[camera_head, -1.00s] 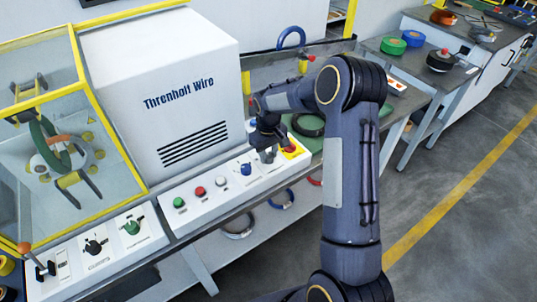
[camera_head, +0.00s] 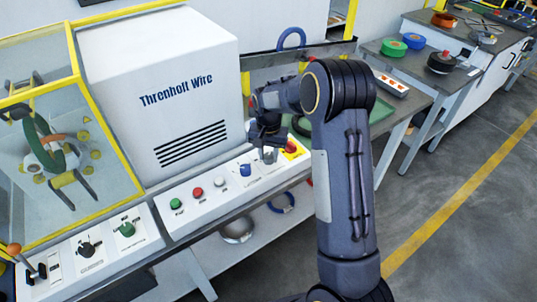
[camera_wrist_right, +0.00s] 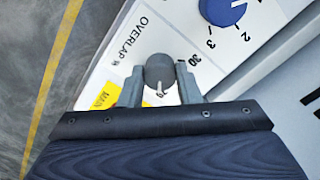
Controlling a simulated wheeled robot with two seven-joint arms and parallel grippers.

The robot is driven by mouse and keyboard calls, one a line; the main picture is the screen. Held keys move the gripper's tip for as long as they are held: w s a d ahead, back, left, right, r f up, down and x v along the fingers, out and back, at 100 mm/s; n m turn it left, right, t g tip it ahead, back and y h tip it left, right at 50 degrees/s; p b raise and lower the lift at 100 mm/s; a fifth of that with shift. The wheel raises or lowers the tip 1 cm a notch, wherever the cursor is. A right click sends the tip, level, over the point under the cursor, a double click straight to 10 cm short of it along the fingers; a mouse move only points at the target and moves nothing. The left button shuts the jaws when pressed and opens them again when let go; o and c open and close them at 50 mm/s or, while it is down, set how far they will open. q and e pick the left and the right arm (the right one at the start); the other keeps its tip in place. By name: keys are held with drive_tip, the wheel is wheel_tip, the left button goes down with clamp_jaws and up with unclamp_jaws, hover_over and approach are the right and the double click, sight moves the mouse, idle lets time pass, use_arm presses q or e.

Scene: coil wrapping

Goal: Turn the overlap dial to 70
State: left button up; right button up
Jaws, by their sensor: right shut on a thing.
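The grey overlap dial (camera_wrist_right: 160,70) sits on the white control panel (camera_head: 222,188). In the right wrist view its light pointer points down toward a mark that looks like 70, partly hidden by the gripper. A 30 mark shows to its right and the word OVERLAP to its upper left. My right gripper (camera_head: 268,154) is at the right end of the panel. In the wrist view its two fingers (camera_wrist_right: 160,84) stand on either side of the dial and are shut on it. My left gripper is not in view.
A blue knob (camera_wrist_right: 222,10) with numbers is close beside the dial, and a yellow label (camera_wrist_right: 104,96) is on the other side. The red emergency button (camera_head: 291,147) is just right of my gripper. Green, red and white buttons (camera_head: 197,192) sit further left.

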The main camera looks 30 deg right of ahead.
sight(269, 156)
drive_tip(key=shift+m, duration=0.6)
drive_tip(key=o, duration=1)
drive_tip(key=shift+r+b, duration=0.3)
drive_tip(key=shift+r, duration=3.65)
